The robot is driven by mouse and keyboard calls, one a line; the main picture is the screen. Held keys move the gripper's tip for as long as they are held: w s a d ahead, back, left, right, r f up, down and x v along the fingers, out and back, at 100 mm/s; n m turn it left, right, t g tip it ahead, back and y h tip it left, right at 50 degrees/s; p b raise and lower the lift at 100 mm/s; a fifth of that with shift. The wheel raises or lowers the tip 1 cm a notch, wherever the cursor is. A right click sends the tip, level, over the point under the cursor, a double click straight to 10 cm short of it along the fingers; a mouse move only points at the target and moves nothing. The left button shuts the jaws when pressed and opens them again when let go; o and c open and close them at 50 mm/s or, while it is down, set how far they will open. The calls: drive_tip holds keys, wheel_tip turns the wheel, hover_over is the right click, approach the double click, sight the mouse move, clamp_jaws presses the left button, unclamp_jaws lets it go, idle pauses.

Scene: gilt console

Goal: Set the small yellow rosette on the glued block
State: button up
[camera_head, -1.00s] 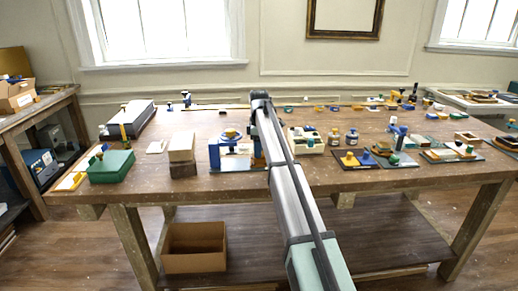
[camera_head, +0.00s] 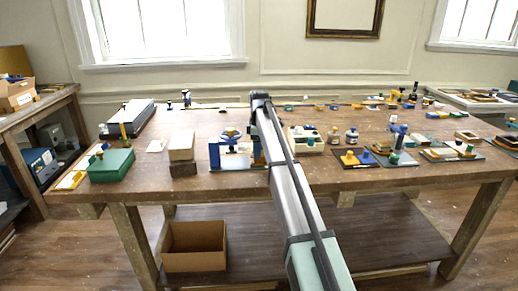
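A small yellow piece with a knob (camera_head: 349,159) sits on a dark mat right of my arm, beside a similar blue piece (camera_head: 367,158). It may be the rosette, but it is too small to be sure. A blue frame (camera_head: 214,155) left of my arm holds pale parts, with a blue and yellow round piece (camera_head: 230,134) above them. I cannot tell which block is the glued one. My arm reaches over the table, and its far end hangs beside the blue frame. My gripper (camera_head: 258,152) is mostly hidden by the arm; its fingers cannot be made out.
The wooden table (camera_head: 210,182) carries a green box (camera_head: 111,166), a pale block on a dark one (camera_head: 182,155), small jars (camera_head: 352,136) and several mats with parts on the right. An open cardboard box (camera_head: 194,248) stands on the lower shelf.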

drive_tip(key=shift+o, duration=0.9)
drive_tip(key=shift+r, duration=0.1)
wheel_tip(320, 180, up, 14)
drive_tip(key=shift+f, duration=0.2)
